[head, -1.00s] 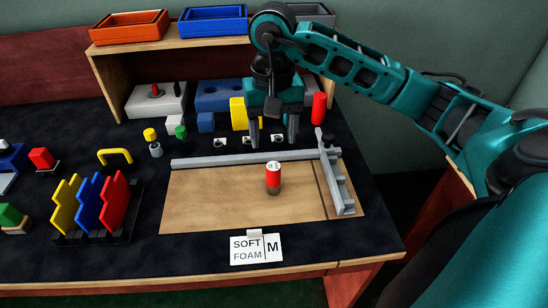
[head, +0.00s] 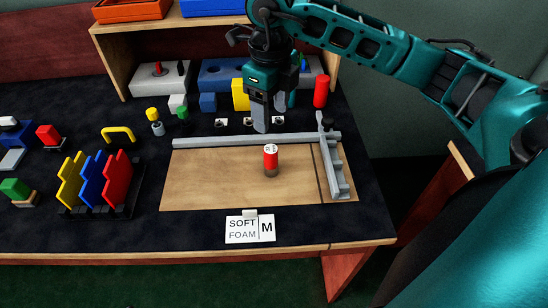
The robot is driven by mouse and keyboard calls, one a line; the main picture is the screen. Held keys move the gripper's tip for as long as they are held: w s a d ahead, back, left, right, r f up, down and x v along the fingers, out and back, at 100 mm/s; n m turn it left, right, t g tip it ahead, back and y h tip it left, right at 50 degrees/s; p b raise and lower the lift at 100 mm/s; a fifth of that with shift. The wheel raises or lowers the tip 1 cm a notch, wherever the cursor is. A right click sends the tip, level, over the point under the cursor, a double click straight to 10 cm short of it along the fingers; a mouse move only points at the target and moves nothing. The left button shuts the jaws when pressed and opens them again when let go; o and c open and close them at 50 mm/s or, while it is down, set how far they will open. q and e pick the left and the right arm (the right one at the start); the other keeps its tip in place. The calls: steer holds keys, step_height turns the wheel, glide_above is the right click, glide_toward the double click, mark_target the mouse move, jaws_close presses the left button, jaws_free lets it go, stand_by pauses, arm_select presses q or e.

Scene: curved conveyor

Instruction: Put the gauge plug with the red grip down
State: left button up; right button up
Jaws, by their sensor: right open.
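The gauge plug with the red grip (head: 270,161) stands upright on the wooden board (head: 215,182). It has a pale marked top and a dark lower end. My right gripper (head: 272,117) is open and empty, behind the plug and apart from it, near the grey rail at the board's back edge. One finger shows clearly; the other is partly hidden behind it. My left gripper is not in view.
A grey rail (head: 210,142) and a stepped grey fence (head: 334,165) bound the board. A "SOFT FOAM M" card (head: 243,230) stands in front. A red cylinder (head: 321,91) stands behind right. Coloured plates (head: 92,183) stand in a rack at left.

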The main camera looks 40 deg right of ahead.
mark_target(271, 149)
steer(key=shift+m, duration=0.9)
step_height(271, 149, down, 8)
steer(key=shift+r+b, duration=0.1)
steer(key=shift+b, duration=0.3)
steer(key=f, duration=0.5)
steer(key=shift+s+a, duration=0.15)
steer(key=shift+a, duration=0.1)
jaws_close()
